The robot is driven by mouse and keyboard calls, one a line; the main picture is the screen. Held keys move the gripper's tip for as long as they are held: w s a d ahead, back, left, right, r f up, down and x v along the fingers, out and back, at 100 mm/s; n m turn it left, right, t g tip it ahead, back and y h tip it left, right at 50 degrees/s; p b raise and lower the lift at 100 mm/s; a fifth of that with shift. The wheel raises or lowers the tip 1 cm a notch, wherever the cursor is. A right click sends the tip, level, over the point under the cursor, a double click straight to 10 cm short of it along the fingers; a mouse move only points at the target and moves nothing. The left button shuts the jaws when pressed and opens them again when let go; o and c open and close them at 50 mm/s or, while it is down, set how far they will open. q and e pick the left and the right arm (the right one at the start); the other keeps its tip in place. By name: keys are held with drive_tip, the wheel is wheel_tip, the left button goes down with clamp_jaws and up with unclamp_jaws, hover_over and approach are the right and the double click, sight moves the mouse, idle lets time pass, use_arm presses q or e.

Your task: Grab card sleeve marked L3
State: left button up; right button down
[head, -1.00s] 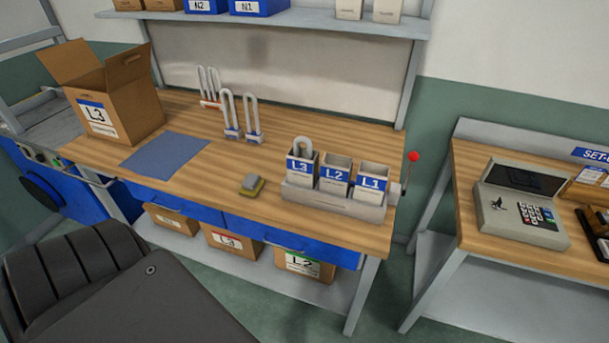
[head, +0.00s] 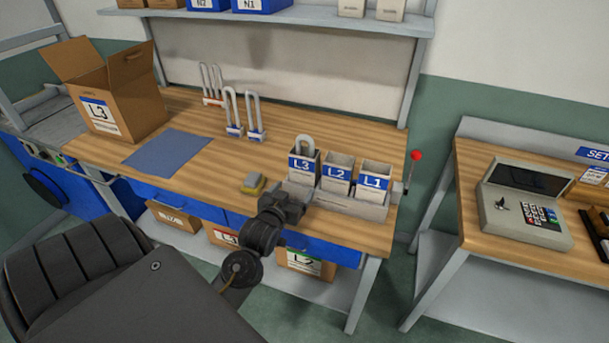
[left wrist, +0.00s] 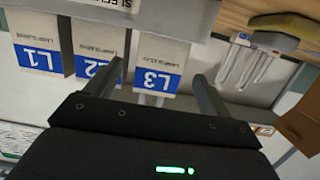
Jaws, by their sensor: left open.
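The card sleeve marked L3 (head: 302,166) is a light box with a blue label. It stands leftmost in a grey holder (head: 345,204), beside the L2 sleeve (head: 337,174) and L1 sleeve (head: 374,183). A grey loop pokes out of its top. My left gripper (head: 294,194) is in front of the holder's left end, close to L3. In the left wrist view the open left gripper (left wrist: 158,71) has its fingers on either side of the L3 sleeve (left wrist: 158,78) in the picture; contact cannot be told. My right gripper is out of view.
Several tall U-shaped shackles (head: 243,115) stand behind. A cardboard L3 box (head: 118,98) and blue mat (head: 167,149) are at left. A red-tipped lever (head: 415,156) rises right of the holder.

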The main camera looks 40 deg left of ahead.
sight(302, 173)
use_arm(q)
drive_tip(key=w, duration=0.2)
drive_tip(key=w+a, duration=0.1)
drive_tip(key=w+a+p, duration=0.1)
drive_tip(key=w, duration=0.1)
drive_tip(key=shift+w+a+r, duration=0.15)
drive_tip(key=shift+w+a, duration=0.05)
drive_tip(key=shift+w, duration=0.1)
drive_tip(key=shift+w+r+t, duration=0.1)
drive_tip(key=shift+w+t, duration=0.1)
drive_tip(key=shift+t, duration=0.1)
drive_tip(key=p+x, duration=0.2)
drive_tip(key=x, duration=0.2)
drive_tip(key=shift+w+a, duration=0.15)
drive_tip(key=shift+w+f, duration=0.15)
drive_tip(key=shift+f, duration=0.1)
drive_tip(key=c, duration=0.6)
